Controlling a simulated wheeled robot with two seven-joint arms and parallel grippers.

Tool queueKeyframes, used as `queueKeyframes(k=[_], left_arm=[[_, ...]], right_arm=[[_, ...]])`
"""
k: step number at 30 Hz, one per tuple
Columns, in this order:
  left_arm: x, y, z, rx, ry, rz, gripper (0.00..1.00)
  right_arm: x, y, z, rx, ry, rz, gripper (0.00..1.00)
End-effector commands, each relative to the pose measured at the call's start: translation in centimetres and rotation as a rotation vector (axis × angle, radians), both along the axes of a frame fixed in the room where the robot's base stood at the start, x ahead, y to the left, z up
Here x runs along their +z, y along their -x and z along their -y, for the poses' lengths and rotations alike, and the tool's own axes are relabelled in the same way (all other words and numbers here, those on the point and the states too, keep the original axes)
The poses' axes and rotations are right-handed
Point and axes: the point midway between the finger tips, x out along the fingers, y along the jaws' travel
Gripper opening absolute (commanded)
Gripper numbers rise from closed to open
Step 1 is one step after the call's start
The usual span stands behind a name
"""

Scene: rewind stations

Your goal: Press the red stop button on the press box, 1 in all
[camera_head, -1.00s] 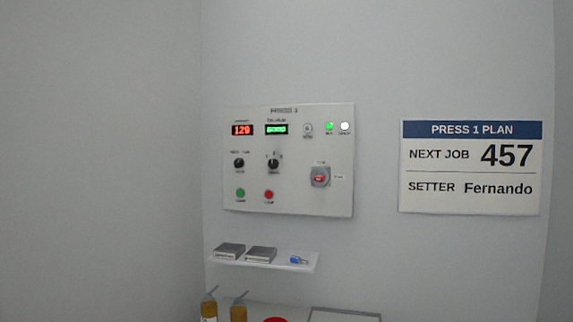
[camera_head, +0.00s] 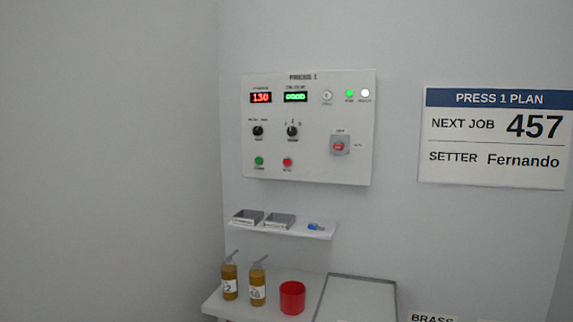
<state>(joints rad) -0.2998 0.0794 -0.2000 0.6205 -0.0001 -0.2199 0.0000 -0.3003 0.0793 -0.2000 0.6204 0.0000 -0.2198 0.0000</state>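The press box (camera_head: 330,130) is a white panel labelled PRESS 1 on the back wall. Its red button (camera_head: 287,162) sits at the lower middle, to the right of a green button (camera_head: 259,161). A red switch on a grey plate (camera_head: 340,146) is at the right of the panel. A red display (camera_head: 261,98) reads 130 and a green display (camera_head: 295,97) is lit beside it. Neither of my grippers is in view.
A small shelf (camera_head: 290,232) below the panel holds two grey trays and a blue item (camera_head: 315,227). Lower down, a white table (camera_head: 262,312) holds two amber bottles (camera_head: 258,288), a red cup (camera_head: 292,298) and a grey-rimmed tray (camera_head: 362,279). A plan sign (camera_head: 497,138) hangs at right.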

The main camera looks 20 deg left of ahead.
Motion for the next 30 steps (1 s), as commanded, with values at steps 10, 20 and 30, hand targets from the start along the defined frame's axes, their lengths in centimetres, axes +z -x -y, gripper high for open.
queueKeyframes(k=[10,20,30], left_arm=[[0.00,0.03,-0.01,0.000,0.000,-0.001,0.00],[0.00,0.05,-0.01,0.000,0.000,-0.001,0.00],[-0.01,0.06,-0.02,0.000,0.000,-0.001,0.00]], right_arm=[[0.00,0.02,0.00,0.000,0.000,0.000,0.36],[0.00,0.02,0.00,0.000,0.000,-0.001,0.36],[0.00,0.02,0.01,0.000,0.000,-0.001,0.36]])
